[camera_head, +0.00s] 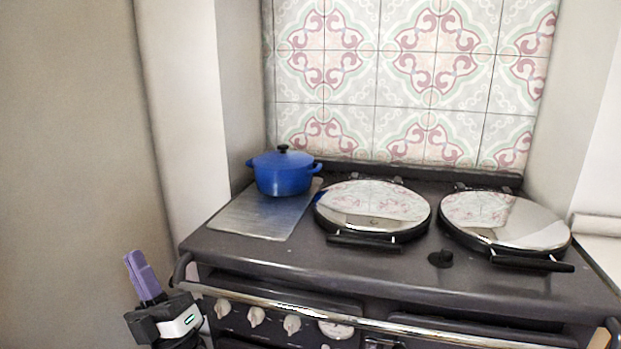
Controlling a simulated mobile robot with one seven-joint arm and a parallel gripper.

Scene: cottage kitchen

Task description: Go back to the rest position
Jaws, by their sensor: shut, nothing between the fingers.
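My gripper (143,276) is at the lower left of the head view, in front of the left front corner of the stove (300,250). Its purple fingers point up and lie together, shut, with nothing between them. The black and white wrist part shows below them. The gripper looks apart from the stove rail, though the exact gap is hard to tell.
A blue lidded pot (283,174) stands on a metal plate (250,220) at the stove's left. Two shiny round hob lids (372,205) are down. A steel rail (400,330) runs along the stove front. A bare wall (70,150) fills the left.

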